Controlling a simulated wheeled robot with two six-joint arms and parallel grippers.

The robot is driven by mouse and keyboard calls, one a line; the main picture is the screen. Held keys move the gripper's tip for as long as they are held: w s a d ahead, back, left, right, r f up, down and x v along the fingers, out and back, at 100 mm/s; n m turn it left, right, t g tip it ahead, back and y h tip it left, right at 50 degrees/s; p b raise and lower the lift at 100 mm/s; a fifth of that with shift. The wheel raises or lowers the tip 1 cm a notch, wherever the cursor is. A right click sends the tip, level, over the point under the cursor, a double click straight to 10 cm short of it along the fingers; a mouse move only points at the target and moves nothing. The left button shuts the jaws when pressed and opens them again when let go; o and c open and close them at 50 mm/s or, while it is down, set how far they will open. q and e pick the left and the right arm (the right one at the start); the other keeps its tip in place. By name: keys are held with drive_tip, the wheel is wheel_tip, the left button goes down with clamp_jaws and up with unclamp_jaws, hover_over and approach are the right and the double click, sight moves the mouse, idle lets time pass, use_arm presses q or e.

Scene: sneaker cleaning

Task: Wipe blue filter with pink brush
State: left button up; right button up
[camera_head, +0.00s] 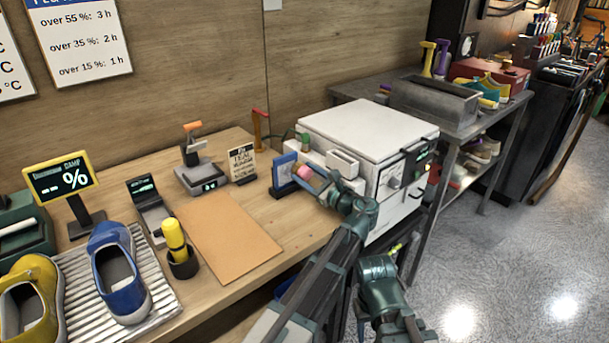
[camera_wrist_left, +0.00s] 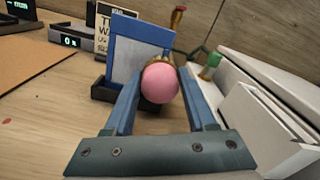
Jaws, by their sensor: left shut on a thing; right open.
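The blue-framed filter (camera_head: 283,172) stands upright in a dark holder at the table's right side. In the left wrist view the filter (camera_wrist_left: 138,50) shows its blue frame and pale panel just beyond the fingers. My left gripper (camera_head: 308,176) is shut on the pink brush (camera_head: 304,171). The brush's round pink end (camera_wrist_left: 160,82) faces the wrist camera between the two fingers, and its far end is hidden. The brush overlaps the filter's right side in view; I cannot tell if they touch. My right gripper (camera_head: 386,262) is low in front of the white machine, empty, its fingers hardly visible.
The white machine (camera_head: 368,135) stands close to the right of the filter. A small sign (camera_head: 242,162) and a scale (camera_head: 202,178) are behind and left.

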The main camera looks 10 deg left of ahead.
use_arm(q)
drive_tip(key=shift+s+a, duration=0.1)
drive_tip(key=shift+s+a, duration=1.05)
drive_tip(key=shift+s, duration=0.15)
drive_tip(key=shift+s+a, duration=1.05)
drive_tip(key=shift+s, duration=0.3)
